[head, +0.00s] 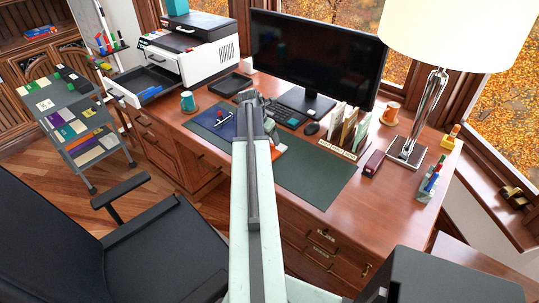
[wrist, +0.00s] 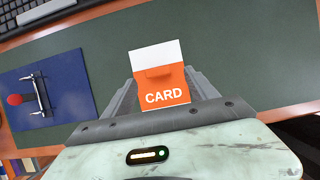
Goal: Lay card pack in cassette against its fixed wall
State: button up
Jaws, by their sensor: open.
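The card pack (wrist: 163,88) is an orange box with a white upper part and the word CARD, in the middle of the wrist view. My gripper (wrist: 160,75) is open, with one finger on each side of the pack. I cannot tell whether the fingers touch it. In the head view an orange and white patch, probably the pack (head: 277,150), shows just right of my arm, which hides most of the gripper. A blue board (wrist: 66,98) with a metal bar and red knob lies left of the gripper. It may be the cassette, but I cannot make out a fixed wall.
The green desk mat (head: 315,175) is largely clear to the right. The keyboard (head: 288,114), monitor (head: 318,55) and upright file sorter (head: 347,128) stand behind. A teal mug (head: 188,102) is at left, and the lamp base (head: 407,150) is at right.

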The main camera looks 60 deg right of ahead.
jog(key=b+x, duration=0.1)
jog(key=x, duration=0.1)
jog(key=b+x, duration=0.2)
jog(key=shift+w+d+f, duration=0.1)
jog(key=shift+w+f, duration=0.15)
jog(key=shift+f, duration=0.1)
jog(key=shift+r, duration=0.2)
